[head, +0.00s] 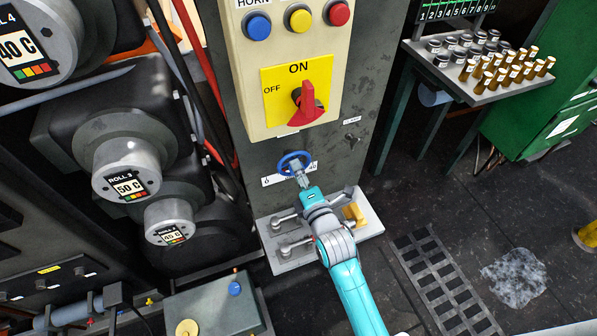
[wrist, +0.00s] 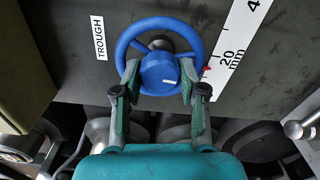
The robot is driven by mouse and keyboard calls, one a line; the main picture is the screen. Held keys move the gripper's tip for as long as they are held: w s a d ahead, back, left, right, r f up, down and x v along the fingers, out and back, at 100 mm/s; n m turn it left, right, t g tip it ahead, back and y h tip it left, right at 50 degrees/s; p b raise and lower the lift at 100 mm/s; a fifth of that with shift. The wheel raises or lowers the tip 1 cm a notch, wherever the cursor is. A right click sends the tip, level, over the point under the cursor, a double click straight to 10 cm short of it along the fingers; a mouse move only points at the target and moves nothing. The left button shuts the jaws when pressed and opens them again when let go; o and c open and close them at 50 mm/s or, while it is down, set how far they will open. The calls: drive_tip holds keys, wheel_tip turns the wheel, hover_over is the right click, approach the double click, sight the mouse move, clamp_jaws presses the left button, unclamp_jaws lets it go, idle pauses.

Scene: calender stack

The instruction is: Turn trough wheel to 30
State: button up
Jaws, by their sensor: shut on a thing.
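The blue trough wheel (head: 294,163) is on the front of the grey machine column, below the yellow switch panel. In the wrist view the wheel (wrist: 159,25) has a round rim and a blue hub with a small white mark at its lower right. My gripper (wrist: 159,78) is shut on the wheel, one finger on each side of the hub at the lower rim. In the head view my gripper (head: 303,181) reaches the wheel from below. A white scale (wrist: 236,60) shows "20 mm", and a red pointer (wrist: 207,69) sits close to the 20.
A "TROUGH" label (wrist: 100,37) is left of the wheel. The red rotary switch (head: 308,103) is above it. A light grey shelf (head: 335,231) with metal levers and a brass-coloured part lies below. A parts table (head: 462,88) stands at the right.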

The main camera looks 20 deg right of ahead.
drive_tip(key=shift+f+n, duration=0.1)
drive_tip(key=shift+n, duration=7.3)
drive_tip(key=o, duration=1.1)
drive_tip(key=shift+a, duration=0.1)
drive_tip(key=shift+o, duration=0.2)
drive_tip(key=s, duration=1.2)
